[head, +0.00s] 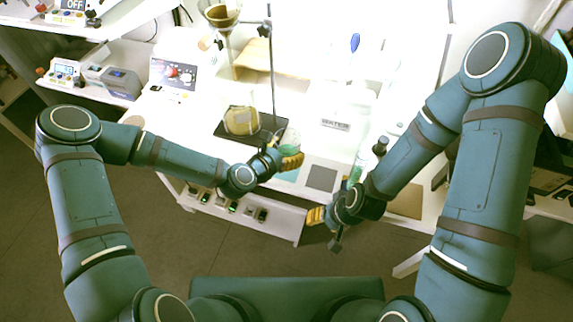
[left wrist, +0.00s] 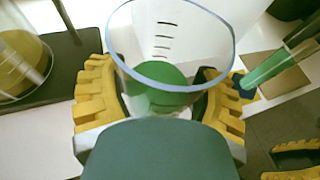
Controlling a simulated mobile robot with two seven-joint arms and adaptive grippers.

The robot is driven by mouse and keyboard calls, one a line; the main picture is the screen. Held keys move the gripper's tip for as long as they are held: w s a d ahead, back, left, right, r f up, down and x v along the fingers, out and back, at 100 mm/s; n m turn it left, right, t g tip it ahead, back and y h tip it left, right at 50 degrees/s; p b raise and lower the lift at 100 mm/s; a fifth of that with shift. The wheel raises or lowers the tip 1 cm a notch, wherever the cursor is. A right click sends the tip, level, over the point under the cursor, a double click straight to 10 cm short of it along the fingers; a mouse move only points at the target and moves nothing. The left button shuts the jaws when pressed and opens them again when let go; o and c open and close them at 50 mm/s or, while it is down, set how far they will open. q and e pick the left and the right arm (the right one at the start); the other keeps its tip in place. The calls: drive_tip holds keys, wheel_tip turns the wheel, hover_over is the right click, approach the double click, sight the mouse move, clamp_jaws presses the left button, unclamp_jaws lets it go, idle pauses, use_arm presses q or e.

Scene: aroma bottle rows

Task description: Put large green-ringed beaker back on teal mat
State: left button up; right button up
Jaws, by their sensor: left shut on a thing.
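The large beaker (left wrist: 170,40) is clear glass with dark graduation marks and green in its lower part. In the left wrist view it sits between the two yellow fingers of my left gripper (left wrist: 160,100), which is shut on it. In the head view the beaker (head: 289,137) shows small above my left gripper (head: 290,160), near the bench's front edge. The teal mat (head: 289,176) is partly visible just below that gripper. I cannot tell whether the beaker touches it. My right gripper (head: 316,216) is in front of the bench, its fingers apart and empty.
A dark stand base (head: 268,130) with a round flask of yellow liquid (head: 241,121) is left of the beaker. A grey mat (head: 321,177) lies right of the teal one. Green bottles (head: 357,170) stand near my right forearm. A WATER label (head: 335,124) lies behind.

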use_arm(q)
wheel_tip(320, 180, down, 6)
drive_tip(key=shift+f+b, duration=0.2)
drive_tip(key=shift+b, duration=0.4)
drive_tip(key=shift+r, duration=0.1)
drive_tip(key=shift+f, duration=0.2)
drive_tip(key=o, duration=1.3)
